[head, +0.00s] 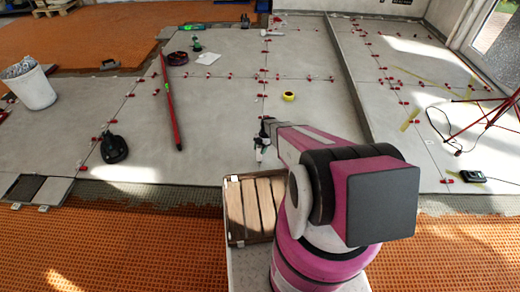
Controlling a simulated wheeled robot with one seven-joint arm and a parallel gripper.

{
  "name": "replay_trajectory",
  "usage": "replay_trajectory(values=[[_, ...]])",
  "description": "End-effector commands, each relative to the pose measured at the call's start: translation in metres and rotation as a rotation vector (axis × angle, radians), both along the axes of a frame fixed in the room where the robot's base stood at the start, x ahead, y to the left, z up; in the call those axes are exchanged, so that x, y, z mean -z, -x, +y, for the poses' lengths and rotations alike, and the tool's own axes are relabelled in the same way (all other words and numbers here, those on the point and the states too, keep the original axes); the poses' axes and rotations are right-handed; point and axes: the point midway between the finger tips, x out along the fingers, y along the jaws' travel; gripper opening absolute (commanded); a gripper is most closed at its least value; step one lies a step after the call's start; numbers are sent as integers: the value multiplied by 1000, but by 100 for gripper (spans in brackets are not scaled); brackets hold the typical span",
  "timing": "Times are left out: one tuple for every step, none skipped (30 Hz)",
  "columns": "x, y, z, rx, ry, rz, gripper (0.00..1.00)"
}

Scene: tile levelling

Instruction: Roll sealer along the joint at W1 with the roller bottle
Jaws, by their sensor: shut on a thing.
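My gripper (266,131) is small and dark in the head view, at the far end of my pink and grey arm. It is shut on a small white thing, which appears to be the roller bottle (259,149). The bottle hangs low over the large grey tiles; whether it touches them I cannot tell. A tile joint (265,97) with red levelling clips runs away from near the gripper. No W1 mark can be read. My arm hides the floor right of the gripper.
A wooden slatted crate (250,205) stands just in front of the gripper. A yellow tape roll (289,96), a long red level (170,103), a black tool (114,149) and a white bucket (31,87) stand on or beside the tiles. A red tripod (489,123) stands at right.

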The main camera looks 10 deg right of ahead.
Motion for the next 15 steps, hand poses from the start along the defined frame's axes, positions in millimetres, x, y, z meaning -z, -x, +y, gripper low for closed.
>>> replay_trajectory(values=[[2,2,0,-1,1,3,25],[2,3,0,-2,2,3,25],[2,4,0,-2,2,3,25],[2,5,1,-2,2,3,25],[2,6,1,-2,2,3,25],[1,8,1,-2,2,3,25],[1,9,1,-1,2,4,25],[1,10,2,-1,2,4,25],[1,11,2,-1,2,4,25],[1,12,2,-1,2,4,25],[1,13,2,-1,2,4,25],[1,15,2,-1,2,4,25],[1,15,2,-1,2,4,25],[0,16,3,-1,2,4,25],[0,18,3,-1,2,4,25]])
